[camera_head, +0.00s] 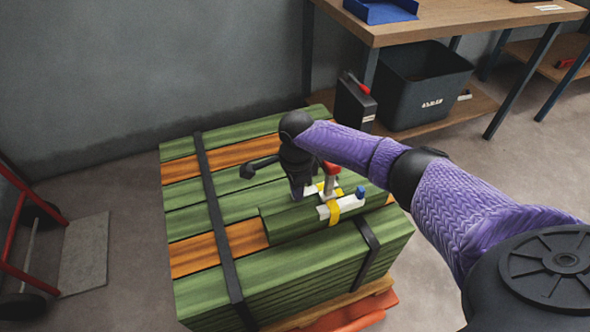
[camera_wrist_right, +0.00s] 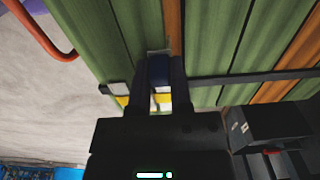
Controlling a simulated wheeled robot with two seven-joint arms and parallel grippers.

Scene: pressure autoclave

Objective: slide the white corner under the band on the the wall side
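A stack of green and orange boards (camera_head: 188,220) stands by the grey wall, with a long black band (camera_head: 215,205) across its left part and a shorter band (camera_head: 370,240) at its right. White pieces with yellow straps (camera_head: 347,205) lie on a short green block on top; I cannot tell which is the white corner. My right gripper (camera_head: 297,192) points down over the stack, left of these pieces. In the wrist view its two fingers (camera_wrist_right: 162,70) stand apart with something dark blue between them; whether they grip it is unclear. My left gripper is out of view.
A red-handled tool (camera_head: 331,176) and a small blue item (camera_head: 360,192) sit by the white pieces. A wooden bench (camera_head: 450,20) with a dark bin (camera_head: 425,85) stands behind right. A red hand truck (camera_head: 20,235) is at left. Grey floor lies between.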

